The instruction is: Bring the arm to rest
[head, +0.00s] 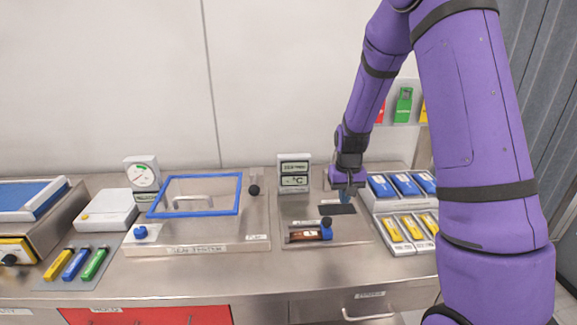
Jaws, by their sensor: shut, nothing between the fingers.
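My purple arm (480,130) comes down from the top right of the head view and covers part of the right side. My gripper (346,192) points down above the right-hand station plate (290,220), close to a dark rectangular patch (340,209) on it. It is shut and holds nothing that I can see. The fingertips are small, and I cannot tell how high above the plate they are.
A brown-red cartridge with a blue knob (310,235) lies before the gripper. Blue and yellow packs fill a tray (395,205) to the right. A blue-framed clear lid (195,195) and a display (294,173) stand left.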

